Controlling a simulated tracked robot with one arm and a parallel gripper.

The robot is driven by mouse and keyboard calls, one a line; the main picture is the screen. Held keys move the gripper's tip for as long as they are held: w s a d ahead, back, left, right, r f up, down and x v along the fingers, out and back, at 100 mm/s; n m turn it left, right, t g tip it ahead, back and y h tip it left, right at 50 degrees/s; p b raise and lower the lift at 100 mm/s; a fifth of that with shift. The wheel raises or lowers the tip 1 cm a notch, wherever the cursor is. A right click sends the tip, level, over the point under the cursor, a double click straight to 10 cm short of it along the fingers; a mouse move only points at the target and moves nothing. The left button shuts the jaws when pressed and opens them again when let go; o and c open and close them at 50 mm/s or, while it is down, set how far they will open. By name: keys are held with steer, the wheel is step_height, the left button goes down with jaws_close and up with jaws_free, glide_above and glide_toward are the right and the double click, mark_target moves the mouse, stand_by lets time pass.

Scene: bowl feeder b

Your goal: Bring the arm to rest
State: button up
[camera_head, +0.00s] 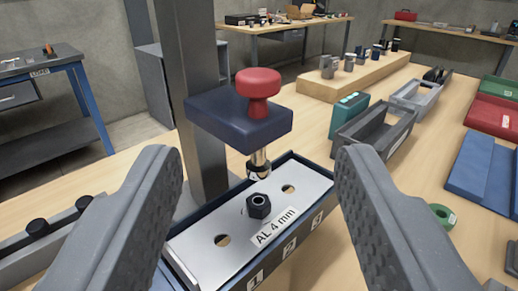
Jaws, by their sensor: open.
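My gripper (258,185) is open, with its two dark grey fingers low in the view, one on the left and one on the right. Nothing is between the fingertips that they touch. Beyond and between them stands a press-like fixture with a grey column (195,100), a dark blue head (240,120) and a red knob (258,88). Under the head lies a metal plate (190,245) labelled "AL 4 mm", with a black nut-like piece (259,206) on it. The plate sits in a dark blue base with numbered positions.
Grey bins (375,128) and a teal box (347,113) stand behind the right finger. A blue tray (478,172), a red bin (490,117) and a green ring (442,216) lie to the right. A wooden block (350,80) carries several cylinders. Bare tabletop shows between them.

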steer(key=s+r+g+p, duration=0.1)
steer(key=s+r, duration=0.8)
steer(key=r, duration=0.5)
steer(key=s+r+g, duration=0.1)
steer(key=s+r, duration=0.8)
steer(key=r, duration=0.6)
steer(key=shift+d+g+p, duration=0.25)
steer(key=shift+g+p, duration=0.05)
steer(key=shift+p, duration=0.1)
